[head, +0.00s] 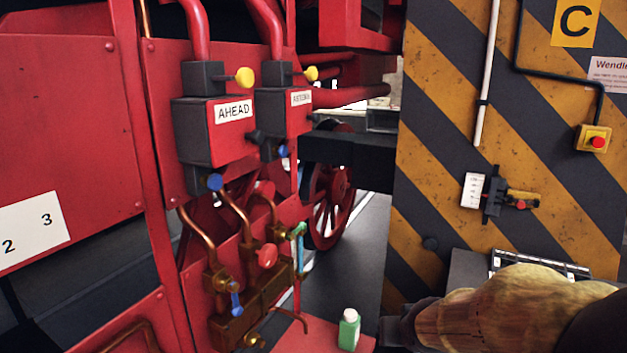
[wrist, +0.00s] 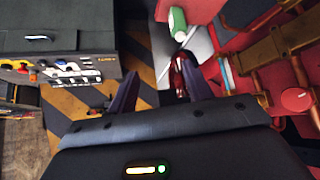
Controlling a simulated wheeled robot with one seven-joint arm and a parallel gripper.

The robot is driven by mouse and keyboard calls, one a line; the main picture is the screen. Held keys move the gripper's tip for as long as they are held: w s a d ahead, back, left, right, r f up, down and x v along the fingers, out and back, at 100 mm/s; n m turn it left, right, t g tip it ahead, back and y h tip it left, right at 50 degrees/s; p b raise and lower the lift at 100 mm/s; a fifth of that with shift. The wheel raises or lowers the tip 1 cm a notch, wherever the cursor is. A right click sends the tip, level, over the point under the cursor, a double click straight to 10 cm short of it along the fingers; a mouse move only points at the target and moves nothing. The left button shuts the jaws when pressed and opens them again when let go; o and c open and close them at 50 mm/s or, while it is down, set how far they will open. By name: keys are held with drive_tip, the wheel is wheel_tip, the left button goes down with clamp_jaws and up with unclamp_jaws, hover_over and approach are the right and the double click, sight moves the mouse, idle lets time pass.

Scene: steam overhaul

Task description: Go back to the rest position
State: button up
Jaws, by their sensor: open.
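My gripper (wrist: 155,82) shows in the wrist view with its two dark fingers spread apart. It is open and nothing is seen between the fingers. In the head view my arm, in a tan cover, comes in from the lower right, and its dark end lies near the bottom edge. The fingers cannot be made out there. A green bottle with a white cap (head: 349,330) stands on a red surface just left of the arm's dark end. It also shows beyond the fingertips at the top of the wrist view (wrist: 177,24).
Red machinery with an AHEAD box (head: 233,112), copper pipes (head: 234,207) and coloured valve handles fills the left. A striped pillar (head: 430,150) with a red button box (head: 594,139) stands right. Dark floor shows between.

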drive_tip(key=s+a+f+g, duration=0.2)
drive_tip(key=s+f+g, duration=0.3)
drive_tip(key=s+f, duration=0.4)
drive_tip(key=s, duration=0.3)
drive_tip(key=shift+n+y+b, duration=0.3)
idle(1.2)
